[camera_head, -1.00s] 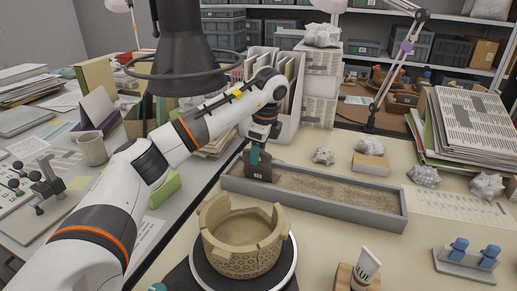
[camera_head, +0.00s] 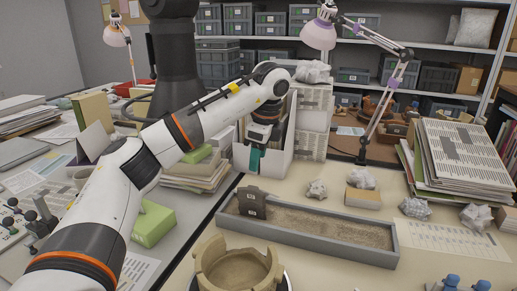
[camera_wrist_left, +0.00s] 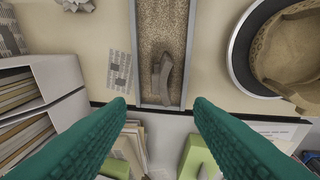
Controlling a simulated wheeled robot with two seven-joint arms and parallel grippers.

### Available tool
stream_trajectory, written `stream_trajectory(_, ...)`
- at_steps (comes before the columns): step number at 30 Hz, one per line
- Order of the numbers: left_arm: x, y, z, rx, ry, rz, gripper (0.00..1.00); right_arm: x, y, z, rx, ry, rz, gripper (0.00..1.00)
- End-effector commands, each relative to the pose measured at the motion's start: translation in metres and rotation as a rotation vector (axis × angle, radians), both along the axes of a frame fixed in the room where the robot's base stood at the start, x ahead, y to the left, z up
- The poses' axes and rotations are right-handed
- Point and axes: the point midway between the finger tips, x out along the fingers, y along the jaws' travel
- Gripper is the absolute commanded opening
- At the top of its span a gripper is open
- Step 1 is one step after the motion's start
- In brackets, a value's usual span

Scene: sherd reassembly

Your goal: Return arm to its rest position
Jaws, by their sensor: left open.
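My left gripper (camera_head: 255,160) hangs above the left end of the sand tray (camera_head: 330,249), with teal fingers. In the left wrist view its two fingers (camera_wrist_left: 160,106) are spread wide with nothing between them. A dark brown sherd (camera_head: 252,203) stands in the sand below the gripper, apart from it. The sherd also shows in the left wrist view (camera_wrist_left: 162,72), beyond the fingertips. The tan bowl (camera_head: 238,270) with a gapped rim sits on a round turntable (camera_wrist_left: 240,60), partly cut off in the head view. My right gripper is not in view.
White file holders (camera_head: 280,150) stand close behind the gripper. A green box (camera_head: 153,223) and stacked books (camera_head: 195,175) lie to the left. Crumpled paper, a lamp (camera_head: 380,100) and a paper stack (camera_head: 465,155) are to the right.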

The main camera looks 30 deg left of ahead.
Motion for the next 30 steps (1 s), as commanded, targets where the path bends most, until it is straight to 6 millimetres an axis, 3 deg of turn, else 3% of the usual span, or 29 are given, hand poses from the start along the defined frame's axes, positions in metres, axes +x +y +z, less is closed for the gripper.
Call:
stream_trajectory(22,0.000,-0.001,0.010,0.000,0.000,0.000,0.47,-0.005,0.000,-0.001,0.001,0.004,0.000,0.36)
stream_trajectory(26,0.000,-0.001,0.039,0.000,-0.001,0.001,0.47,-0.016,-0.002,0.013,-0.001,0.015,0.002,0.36)
stream_trajectory(30,0.000,-0.001,0.089,0.000,-0.001,0.001,0.47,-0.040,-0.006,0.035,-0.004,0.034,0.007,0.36)
